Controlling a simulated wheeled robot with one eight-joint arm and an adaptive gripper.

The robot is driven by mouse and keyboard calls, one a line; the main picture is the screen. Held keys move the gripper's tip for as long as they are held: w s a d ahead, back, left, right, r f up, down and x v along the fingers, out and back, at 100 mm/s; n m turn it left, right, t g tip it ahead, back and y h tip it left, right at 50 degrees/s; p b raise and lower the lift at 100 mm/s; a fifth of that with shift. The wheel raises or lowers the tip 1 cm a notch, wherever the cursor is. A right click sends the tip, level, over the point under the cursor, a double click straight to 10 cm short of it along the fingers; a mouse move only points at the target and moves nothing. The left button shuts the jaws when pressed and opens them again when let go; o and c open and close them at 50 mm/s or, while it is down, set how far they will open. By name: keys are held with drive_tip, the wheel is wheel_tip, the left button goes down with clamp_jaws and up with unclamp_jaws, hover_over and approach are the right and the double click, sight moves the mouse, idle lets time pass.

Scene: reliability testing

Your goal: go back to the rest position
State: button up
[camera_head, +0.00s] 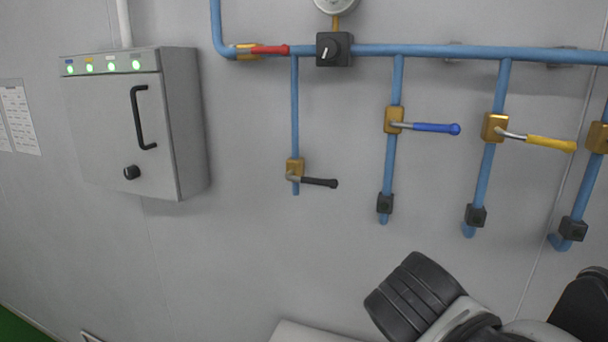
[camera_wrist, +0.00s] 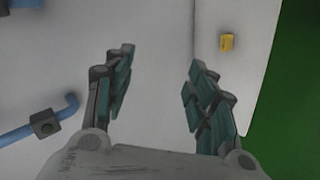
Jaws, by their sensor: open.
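My gripper (camera_wrist: 156,92) shows in the wrist view with its two fingers spread wide apart. Nothing is between the fingers; a plain pale surface lies behind them. In the head view, parts of my arm show at the lower right, in front of the grey wall, below the blue pipes. The gripper's fingers cannot be made out clearly in the head view.
A grey cabinet (camera_head: 125,130) with green lights hangs at left. Blue pipes (camera_head: 430,51) carry valves with red (camera_head: 270,50), black (camera_head: 320,182), blue (camera_head: 436,128) and yellow (camera_head: 551,143) handles. A yellow piece (camera_wrist: 227,42) and green floor (camera_wrist: 290,110) show in the wrist view.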

drive_tip(key=s+d+f+m+y+b, duration=0.1)
drive_tip(key=f+m+b, duration=0.4)
drive_tip(key=f, duration=0.5)
drive_tip(key=s+d+f+m+g+y+b, duration=0.1)
drive_tip(key=s+f+m+y+b, duration=0.2)
drive_tip(key=f+b, duration=0.4)
wheel_tip(320, 180, down, 4)
drive_tip(key=shift+s+r+m, duration=0.15)
drive_tip(key=shift+s+m, duration=0.6)
drive_tip(key=shift+m, duration=0.35)
